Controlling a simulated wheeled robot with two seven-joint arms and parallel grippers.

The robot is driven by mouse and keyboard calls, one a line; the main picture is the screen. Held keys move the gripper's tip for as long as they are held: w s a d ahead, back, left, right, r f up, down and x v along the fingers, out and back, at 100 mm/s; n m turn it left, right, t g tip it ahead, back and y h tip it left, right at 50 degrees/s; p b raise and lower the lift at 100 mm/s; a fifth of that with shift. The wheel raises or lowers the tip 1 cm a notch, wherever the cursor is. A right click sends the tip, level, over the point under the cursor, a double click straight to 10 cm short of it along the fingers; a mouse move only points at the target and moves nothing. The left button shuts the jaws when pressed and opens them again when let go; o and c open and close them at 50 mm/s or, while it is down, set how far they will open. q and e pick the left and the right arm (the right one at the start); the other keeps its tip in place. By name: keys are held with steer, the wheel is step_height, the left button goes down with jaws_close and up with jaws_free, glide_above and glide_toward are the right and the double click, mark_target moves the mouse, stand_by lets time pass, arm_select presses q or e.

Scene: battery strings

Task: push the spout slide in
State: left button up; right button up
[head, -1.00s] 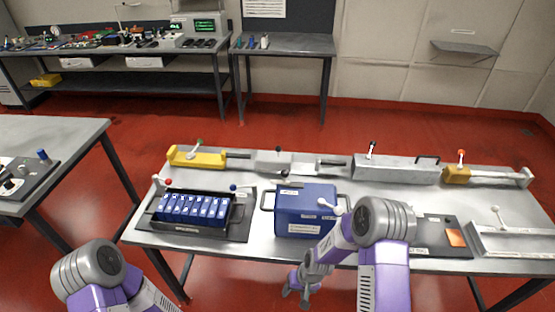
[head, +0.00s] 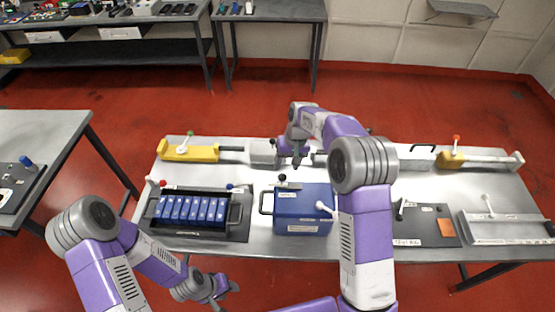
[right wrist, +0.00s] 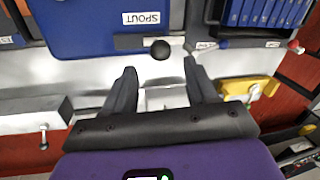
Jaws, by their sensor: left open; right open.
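The blue box (head: 302,222) stands on the table; it also fills the top of the right wrist view (right wrist: 90,30), with a white SPOUT label near its rear edge. The spout slide shows as a black knob (head: 282,178) at that rear edge; the knob is also in the right wrist view (right wrist: 160,50). My right gripper (head: 290,163) is open and empty behind the box. In the right wrist view its fingertips (right wrist: 160,66) are spread, with the knob just beyond them and roughly centred; no contact shows. My left gripper (head: 226,295) is open and empty, low in front of the table.
A tray of blue battery cells (head: 190,210) stands left of the box. A yellow slide fixture (head: 190,153) and grey block (head: 262,152) line the table's rear. A dark panel with an orange patch (head: 445,228) lies right. My right forearm hides part of the table.

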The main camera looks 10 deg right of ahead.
mark_target(283, 174)
steer(key=f, duration=0.3)
steer(key=a+f, duration=0.1)
steer(key=f, duration=0.2)
steer(key=shift+a+p, duration=0.15)
steer(key=shift+p, duration=0.15)
steer(key=shift+a+f, duration=0.1)
steer(key=shift+f, duration=0.5)
steer(key=shift+w, duration=0.1)
jaws_close()
